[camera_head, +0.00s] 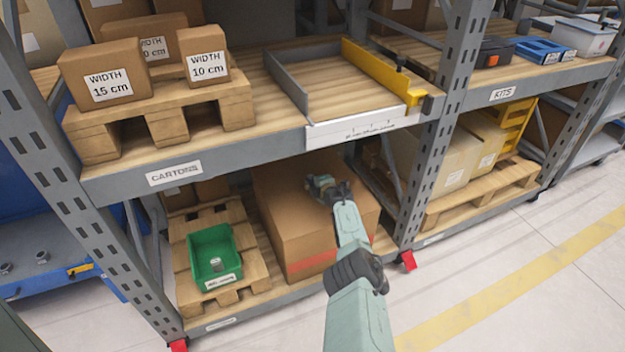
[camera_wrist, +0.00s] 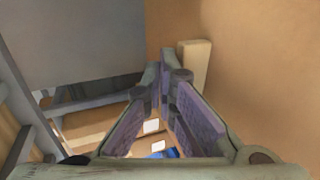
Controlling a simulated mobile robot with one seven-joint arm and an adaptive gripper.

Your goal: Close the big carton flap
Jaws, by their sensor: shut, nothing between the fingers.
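The big carton (camera_head: 290,232) is a brown box with a red stripe low on its front, on the lower shelf under the cartons shelf. My gripper (camera_head: 320,186) reaches in at its upper part, below the shelf above. In the wrist view my gripper (camera_wrist: 166,75) is shut and empty, its fingers meeting at the tips. A broad brown cardboard surface (camera_wrist: 260,70) fills the right side there, with a pale block (camera_wrist: 195,66) beside the fingertips. I cannot tell whether they touch, or which part of that surface is the flap. My arm and the shelf hide part of the carton.
A green bin (camera_head: 214,252) stands on a pallet left of the carton. A grey upright (camera_head: 432,140) is close on the right. The upper shelf edge (camera_head: 240,158) hangs just above my gripper. Bare floor (camera_head: 500,290) lies in front.

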